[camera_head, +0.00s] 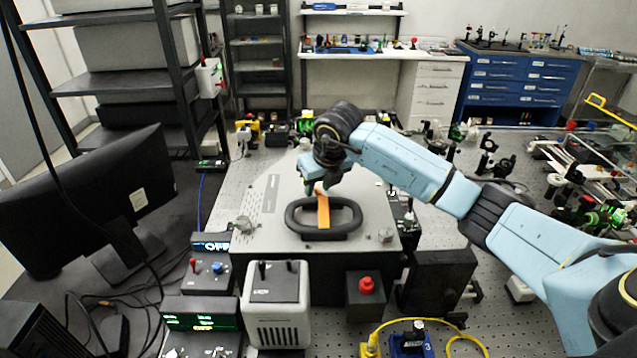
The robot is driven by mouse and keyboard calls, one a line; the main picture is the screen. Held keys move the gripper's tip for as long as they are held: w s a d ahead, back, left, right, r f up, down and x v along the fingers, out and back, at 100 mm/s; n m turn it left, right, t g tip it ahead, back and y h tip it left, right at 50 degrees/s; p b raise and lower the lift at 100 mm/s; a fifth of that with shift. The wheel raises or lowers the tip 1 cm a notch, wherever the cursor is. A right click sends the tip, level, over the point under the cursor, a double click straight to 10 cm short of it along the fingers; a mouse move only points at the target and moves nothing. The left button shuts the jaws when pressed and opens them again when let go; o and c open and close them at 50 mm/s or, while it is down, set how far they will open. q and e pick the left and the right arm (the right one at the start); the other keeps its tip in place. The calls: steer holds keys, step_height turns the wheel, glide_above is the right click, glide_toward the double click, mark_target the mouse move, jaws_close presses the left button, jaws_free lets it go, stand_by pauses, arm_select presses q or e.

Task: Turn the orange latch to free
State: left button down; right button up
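The orange latch (323,212) is a narrow bar lying across a black oval ring (291,218) on top of a grey box (260,195). Its long side points from the front of the ring toward the back. My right gripper (316,188) comes down from the right over the latch's far end, with its fingertips at or very near it. The fingers are small and partly hidden, so I cannot tell whether they touch or grip the latch. My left gripper is out of view.
A black monitor (85,200) is at the left. Optical parts crowd the perforated bench (480,240) at the right.

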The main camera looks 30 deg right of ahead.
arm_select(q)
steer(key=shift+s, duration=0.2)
arm_select(e)
steer(key=shift+f, duration=0.15)
steer(key=shift+c, duration=0.5)
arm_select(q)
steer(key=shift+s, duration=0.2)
arm_select(e)
jaws_close()
